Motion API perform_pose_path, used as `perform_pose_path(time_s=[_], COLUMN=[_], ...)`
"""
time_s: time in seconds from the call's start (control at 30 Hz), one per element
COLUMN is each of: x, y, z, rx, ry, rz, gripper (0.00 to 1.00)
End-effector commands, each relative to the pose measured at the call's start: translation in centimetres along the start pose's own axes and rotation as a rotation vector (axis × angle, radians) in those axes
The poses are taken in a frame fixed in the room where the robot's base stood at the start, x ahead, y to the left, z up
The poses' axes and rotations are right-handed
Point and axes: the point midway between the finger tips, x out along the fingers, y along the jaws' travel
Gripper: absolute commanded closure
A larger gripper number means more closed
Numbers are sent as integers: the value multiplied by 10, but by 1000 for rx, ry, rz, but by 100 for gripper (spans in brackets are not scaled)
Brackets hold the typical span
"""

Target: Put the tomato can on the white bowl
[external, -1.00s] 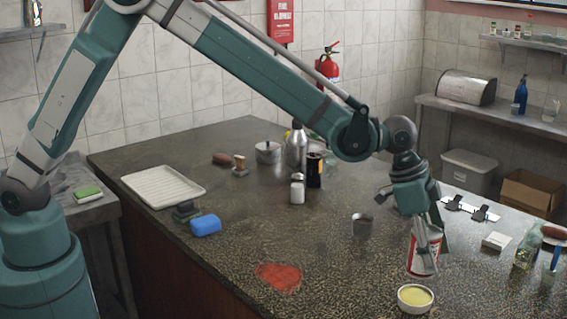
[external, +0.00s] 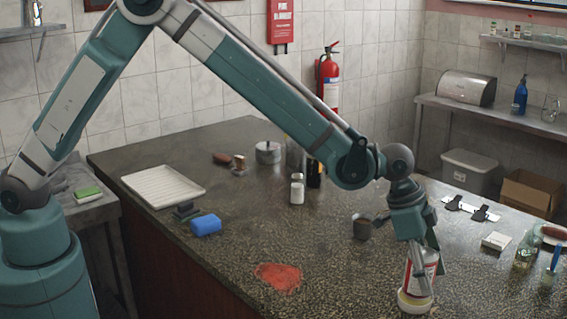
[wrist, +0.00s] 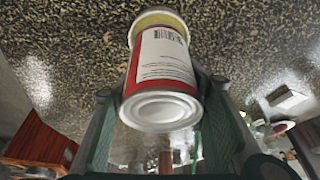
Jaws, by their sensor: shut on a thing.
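The tomato can (external: 424,267), red and white with a bare metal end, is held between the fingers of my gripper (external: 418,273). In the wrist view the can (wrist: 165,62) lies between the two fingers, its label and metal end showing. The white bowl (external: 404,303) is at the front right of the counter, directly below the can. The can's lower end overlaps the bowl in the picture; whether it touches cannot be told. In the wrist view the bowl's yellowish inside (wrist: 160,18) shows beyond the can, mostly hidden by it.
A dark metal cup (external: 362,228) stands behind and left of the gripper. A red patch (external: 279,277) lies on the counter to the left. A small white box (external: 495,241) and a glass bottle (external: 527,250) stand to the right. The counter between patch and bowl is clear.

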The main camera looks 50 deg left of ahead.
Motion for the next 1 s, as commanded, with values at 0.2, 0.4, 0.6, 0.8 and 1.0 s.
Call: perform_pose_path(time_s=[0.2, 0.4, 0.6, 0.8, 1.0], x=[13, 13, 16, 16, 16], y=[0, 0, 0, 0, 0], z=[5, 6, 7, 7, 7], rx=[0, 0, 0, 0, 0], ry=[0, 0, 0, 0, 0], rz=[0, 0, 0, 0, 0], gripper=[77, 77, 77, 42, 42])
